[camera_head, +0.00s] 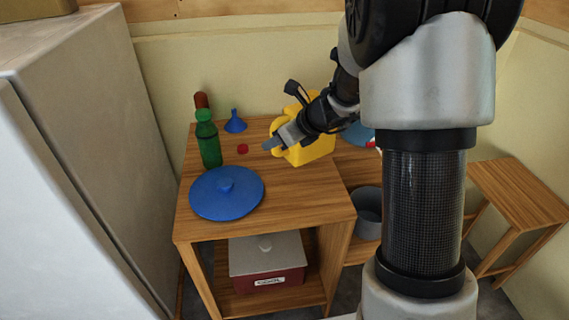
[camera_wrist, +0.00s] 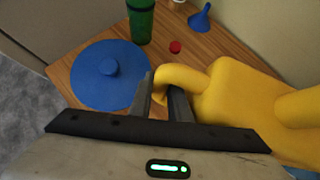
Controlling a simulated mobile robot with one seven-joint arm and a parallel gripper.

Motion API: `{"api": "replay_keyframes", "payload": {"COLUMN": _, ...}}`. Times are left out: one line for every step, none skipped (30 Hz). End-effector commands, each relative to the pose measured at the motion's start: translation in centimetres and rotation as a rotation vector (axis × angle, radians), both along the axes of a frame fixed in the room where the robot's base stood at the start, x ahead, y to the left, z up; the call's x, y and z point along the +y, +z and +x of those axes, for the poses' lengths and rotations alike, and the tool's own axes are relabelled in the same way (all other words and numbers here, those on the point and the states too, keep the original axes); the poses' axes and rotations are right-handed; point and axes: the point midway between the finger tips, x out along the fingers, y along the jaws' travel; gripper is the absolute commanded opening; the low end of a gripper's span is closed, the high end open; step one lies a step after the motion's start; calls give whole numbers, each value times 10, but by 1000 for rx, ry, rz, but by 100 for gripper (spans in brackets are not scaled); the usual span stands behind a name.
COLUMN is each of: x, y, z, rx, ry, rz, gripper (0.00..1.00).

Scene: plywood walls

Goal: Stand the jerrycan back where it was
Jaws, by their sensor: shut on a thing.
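The yellow jerrycan (camera_head: 314,150) is at the right side of the wooden table top (camera_head: 290,205), partly hidden by my arm. It looks upright; I cannot tell whether its base touches the wood. In the wrist view the jerrycan (camera_wrist: 245,95) fills the right side. My gripper (camera_head: 276,144) is at its left side. In the wrist view my gripper (camera_wrist: 163,92) has its fingers on either side of the yellow handle loop (camera_wrist: 180,77), shut on it.
A blue lid (camera_head: 228,198), green bottle (camera_head: 208,142), red cap (camera_head: 242,149) and blue funnel (camera_head: 235,122) are on the table, left of the jerrycan. A dark red bottle (camera_head: 201,100) stands behind the green one. A labelled box (camera_head: 267,262) sits on the lower shelf. A grey cabinet (camera_head: 95,120) stands left.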

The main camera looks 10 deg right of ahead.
Motion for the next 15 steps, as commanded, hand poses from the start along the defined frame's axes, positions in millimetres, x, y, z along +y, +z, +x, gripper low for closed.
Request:
{"api": "replay_keyframes", "payload": {"x": 0, "y": -9, "z": 0, "rx": 0, "ry": -1, "rz": 0, "gripper": 0}}
{"api": "replay_keyframes", "payload": {"x": 0, "y": -10, "z": 0, "rx": -1, "ry": -1, "rz": 1, "gripper": 0}}
{"api": "replay_keyframes", "payload": {"x": 0, "y": -13, "z": 0, "rx": -1, "ry": -2, "rz": 0, "gripper": 0}}
{"api": "replay_keyframes", "payload": {"x": 0, "y": -16, "z": 0, "rx": -1, "ry": -2, "rz": 0, "gripper": 0}}
{"api": "replay_keyframes", "payload": {"x": 0, "y": -20, "z": 0, "rx": 0, "ry": -1, "rz": 0, "gripper": 0}}
{"api": "replay_keyframes", "payload": {"x": 0, "y": -27, "z": 0, "rx": 2, "ry": -3, "rz": 1, "gripper": 0}}
{"api": "replay_keyframes", "payload": {"x": 0, "y": -33, "z": 0, "rx": 2, "ry": -3, "rz": 1, "gripper": 0}}
{"api": "replay_keyframes", "payload": {"x": 0, "y": -39, "z": 0, "rx": 2, "ry": -3, "rz": 0, "gripper": 0}}
{"api": "replay_keyframes", "payload": {"x": 0, "y": -46, "z": 0, "rx": 2, "ry": -4, "rz": 1, "gripper": 0}}
{"api": "replay_keyframes", "payload": {"x": 0, "y": -50, "z": 0, "rx": 2, "ry": -3, "rz": 1, "gripper": 0}}
{"api": "replay_keyframes", "payload": {"x": 0, "y": -54, "z": 0, "rx": 2, "ry": -3, "rz": 1, "gripper": 0}}
{"api": "replay_keyframes", "payload": {"x": 0, "y": -58, "z": 0, "rx": 0, "ry": -4, "rz": 1, "gripper": 0}}
{"api": "replay_keyframes", "payload": {"x": 0, "y": -60, "z": 0, "rx": 0, "ry": -4, "rz": 1, "gripper": 0}}
{"api": "replay_keyframes", "payload": {"x": 0, "y": -61, "z": 0, "rx": 0, "ry": -3, "rz": 0, "gripper": 0}}
{"api": "replay_keyframes", "payload": {"x": 0, "y": -62, "z": 0, "rx": -1, "ry": -3, "rz": 1, "gripper": 0}}
